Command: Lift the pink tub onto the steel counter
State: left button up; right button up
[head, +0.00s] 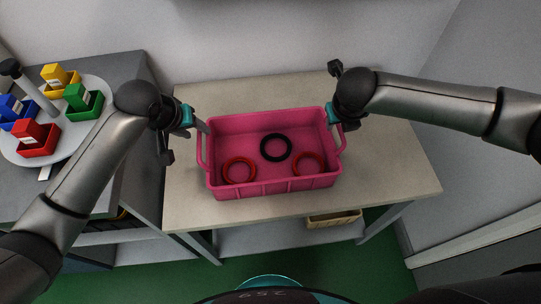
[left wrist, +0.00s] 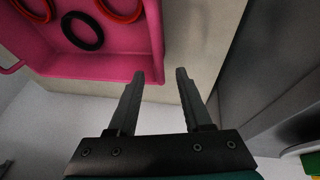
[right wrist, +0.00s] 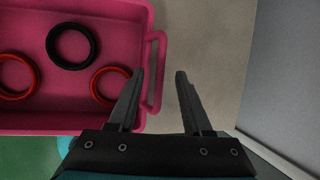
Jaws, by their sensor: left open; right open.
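The pink tub (head: 275,190) stands on the beige table with two red rings and a black ring (head: 276,147) inside. It has a loop handle on each short side. The grey steel counter (head: 125,72) is at the left. My left gripper (head: 203,127) is open beside the tub's left end; in the left wrist view the tub's end wall (left wrist: 158,35) reaches between its fingertips (left wrist: 160,73), and that handle is not clear. My right gripper (right wrist: 160,73) is open; in the right wrist view the right handle (right wrist: 155,95) shows between its fingers. Contact cannot be told.
On the counter a round grey turntable (head: 60,145) carries red, green, yellow and blue bins holding blocks. The beige table (head: 395,170) has bare room right of the tub. A cream tray (head: 334,219) sits below the table. A wall closes the back.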

aim_at(199, 133)
pick_arm(q)
jog(key=shift+x, duration=1.8)
pick_arm(e)
jog(key=shift+x, duration=1.8)
pick_arm(q)
jog(key=shift+c, duration=0.3)
pick_arm(e)
jog(key=shift+c, duration=0.3)
pick_arm(q)
grip_shut()
pick_arm(e)
grip_shut()
pick_arm(q)
jog(key=shift+r, duration=0.1)
pick_arm(e)
jog(key=shift+w+r, duration=0.1)
